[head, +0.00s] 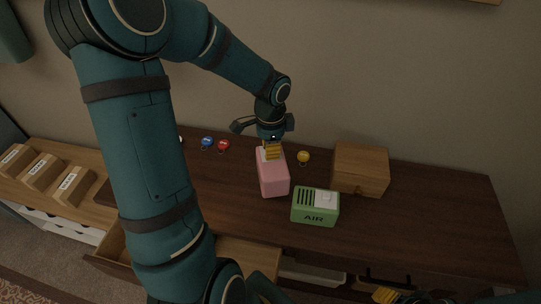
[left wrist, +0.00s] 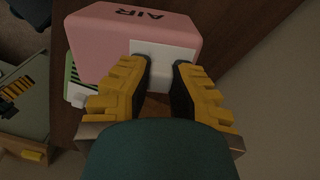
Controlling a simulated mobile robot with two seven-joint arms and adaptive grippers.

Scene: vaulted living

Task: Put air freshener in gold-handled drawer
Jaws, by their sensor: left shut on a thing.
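A pink air freshener (head: 273,182) stands on the dark wooden top. My left gripper (head: 271,150) comes down from above and is shut on its white upper part. In the left wrist view the pink box (left wrist: 130,45) with "AIR" on it lies beyond the fingers (left wrist: 160,75). A green air freshener (head: 315,207), also marked "AIR", stands just to the right. An open drawer (head: 256,254) sticks out below the front edge, partly hidden by my left arm; its handle colour is not clear. My right gripper (head: 384,295) shows only partly at the bottom edge.
A wooden box (head: 361,169) stands at the back right, with a yellow round tag (head: 304,156) beside it. A blue tag (head: 207,142) and a red tag (head: 224,145) lie at the back left. Labelled wooden blocks (head: 43,171) stand far left. The top's right end is clear.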

